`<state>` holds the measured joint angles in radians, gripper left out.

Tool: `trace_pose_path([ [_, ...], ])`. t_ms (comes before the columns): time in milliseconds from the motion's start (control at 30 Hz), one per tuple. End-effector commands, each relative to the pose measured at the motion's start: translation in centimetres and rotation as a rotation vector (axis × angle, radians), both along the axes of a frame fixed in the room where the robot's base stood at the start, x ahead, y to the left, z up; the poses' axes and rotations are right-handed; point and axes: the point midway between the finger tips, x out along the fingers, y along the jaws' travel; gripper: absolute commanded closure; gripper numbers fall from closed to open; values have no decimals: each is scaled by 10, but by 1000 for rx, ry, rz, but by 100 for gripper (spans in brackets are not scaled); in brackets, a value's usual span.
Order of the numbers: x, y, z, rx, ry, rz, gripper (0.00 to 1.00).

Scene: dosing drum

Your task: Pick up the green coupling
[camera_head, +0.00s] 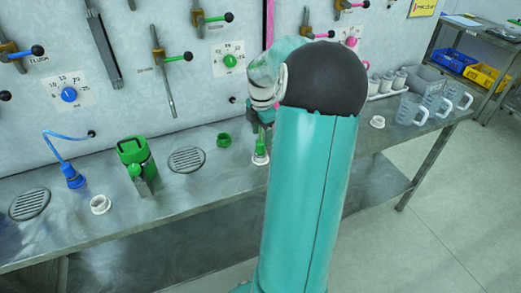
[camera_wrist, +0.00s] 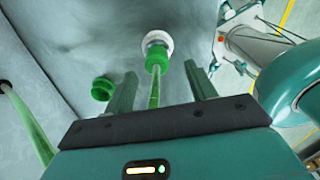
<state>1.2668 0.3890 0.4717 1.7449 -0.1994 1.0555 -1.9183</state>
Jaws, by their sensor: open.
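The green coupling (camera_wrist: 157,58) stands upright on a white ring seat (camera_wrist: 157,40) on the metal bench, with a green hose running from it. In the head view the coupling (camera_head: 260,152) shows just left of my arm, below my gripper (camera_head: 262,122). In the wrist view my gripper (camera_wrist: 160,70) is open, and its two fingers lie to either side of the coupling and hose. No contact between the fingers and the coupling can be made out. My arm hides part of the bench and wall behind it.
A green ring (camera_head: 224,140) lies left of the coupling. Farther left are a drain grate (camera_head: 187,160), a green container (camera_head: 136,158), a white ring (camera_head: 100,204) and a blue coupling (camera_head: 73,178) with its hose. Clear jugs (camera_head: 410,110) stand on the right. The wall carries levers and dials.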

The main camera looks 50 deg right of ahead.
Motion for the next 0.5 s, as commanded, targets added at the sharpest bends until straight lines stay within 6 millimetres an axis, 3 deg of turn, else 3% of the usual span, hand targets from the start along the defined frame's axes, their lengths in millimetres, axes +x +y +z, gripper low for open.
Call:
trace_pose_path([
  [500,5,-1,-58,0,1,1,44],
])
